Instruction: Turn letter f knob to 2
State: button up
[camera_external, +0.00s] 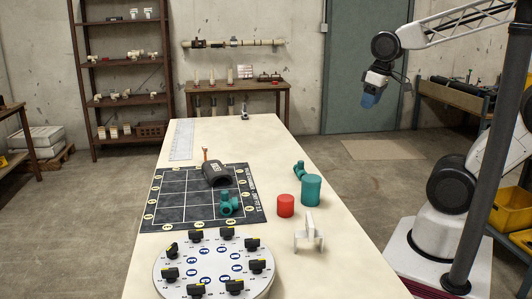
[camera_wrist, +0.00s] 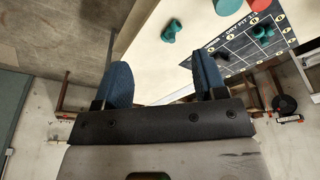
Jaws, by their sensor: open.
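A round white dial board (camera_external: 213,268) lies at the near end of the table in the external view. Several black knobs stand in a ring on it, such as a front-left knob (camera_external: 171,274) and a right knob (camera_external: 257,266). Blue characters sit inside the ring. The letters are too small to read, so I cannot tell which knob is f or where it points. My gripper (camera_external: 370,98) is raised at the upper right, beyond the table's right side and far from the board. Its two blue fingers (camera_wrist: 163,84) stand apart in the wrist view with nothing between them.
On the table (camera_external: 345,262) are a black grid mat (camera_external: 180,212) with a black pipe piece (camera_external: 216,173) and green fitting (camera_external: 229,204), a red cylinder (camera_external: 286,206), a teal cylinder (camera_external: 311,190) and a white stand (camera_external: 308,234). A dark post (camera_external: 492,160) stands at right.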

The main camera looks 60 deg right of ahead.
jog(key=w+a+r+n, duration=0.1)
jog(key=w+a+n, duration=0.7)
jog(key=w+a, duration=0.4)
jog(key=n+g, duration=0.3)
jog(key=n, duration=1.6)
send_over(196, 231)
notch_tip(196, 231, down, 17)
jog(key=shift+w+r, duration=0.1)
jog(key=shift+r, duration=0.1)
jog(key=shift+f, duration=0.1)
jog(key=shift+f, duration=3.8)
jog(key=c, duration=0.9)
